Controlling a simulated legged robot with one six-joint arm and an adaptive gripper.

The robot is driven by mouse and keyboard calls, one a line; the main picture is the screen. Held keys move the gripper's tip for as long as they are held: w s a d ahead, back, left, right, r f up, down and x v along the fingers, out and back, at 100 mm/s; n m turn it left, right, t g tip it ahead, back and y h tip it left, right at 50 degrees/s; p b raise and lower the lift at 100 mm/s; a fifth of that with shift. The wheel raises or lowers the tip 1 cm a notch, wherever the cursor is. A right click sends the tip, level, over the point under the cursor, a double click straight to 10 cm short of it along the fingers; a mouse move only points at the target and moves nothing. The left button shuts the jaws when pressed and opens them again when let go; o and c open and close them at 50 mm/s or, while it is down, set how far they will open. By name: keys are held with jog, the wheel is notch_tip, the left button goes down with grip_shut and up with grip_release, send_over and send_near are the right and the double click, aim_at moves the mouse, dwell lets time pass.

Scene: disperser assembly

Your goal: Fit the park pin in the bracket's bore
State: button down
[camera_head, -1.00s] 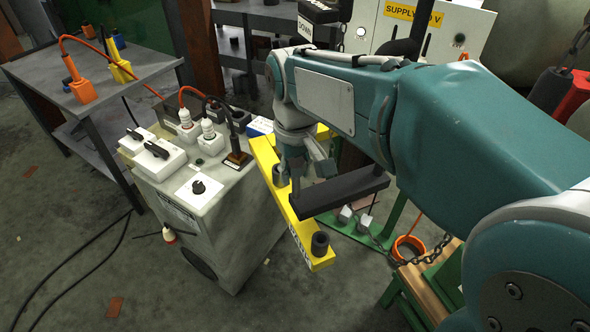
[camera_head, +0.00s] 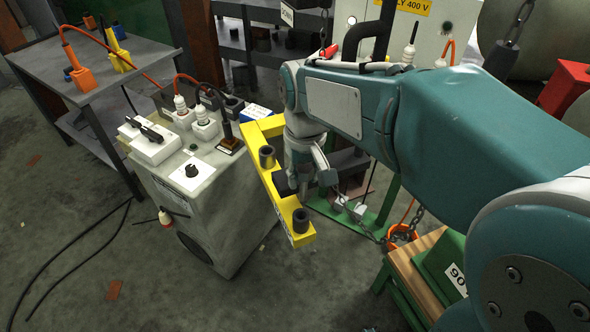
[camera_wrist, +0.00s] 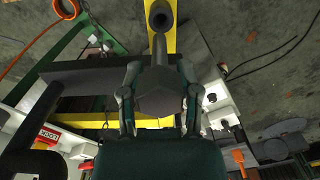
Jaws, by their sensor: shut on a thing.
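My gripper (camera_head: 302,182) is beside the front bar of the yellow bracket (camera_head: 279,203), close to it in the picture. In the wrist view, my gripper (camera_wrist: 160,88) is shut on a dark grey piece with a hexagonal end, which I take for the park pin (camera_wrist: 160,97). Its narrower shaft points to the top of the picture, towards a round dark sleeve (camera_wrist: 160,16) on the bracket. The shaft appears outside that sleeve. On the bracket stand a farther sleeve (camera_head: 267,156) and a nearer sleeve (camera_head: 301,221). Contact between pin and bracket is unclear.
A dark flat bar (camera_wrist: 82,79) lies left of my gripper in the wrist view; whether it joins the held piece is unclear. A grey cabinet with plugs (camera_head: 213,195) stands left of the bracket. A green frame (camera_head: 350,218) and chain are right. Floor is open in front.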

aim_at(302, 200)
jog(key=shift+d+f, duration=0.35)
jog(key=shift+f, duration=0.05)
jog(key=shift+a+f, duration=0.5)
jog(key=shift+f, duration=0.3)
jog(key=shift+a+f, duration=0.45)
jog(key=shift+f, duration=0.3)
jog(key=shift+d+f, duration=0.1)
jog(key=shift+d, duration=0.6)
jog(key=shift+a, duration=0.45)
jog(key=shift+d, duration=0.3)
jog(key=shift+f, duration=2.75)
jog(key=shift+c, duration=1.2)
grip_release()
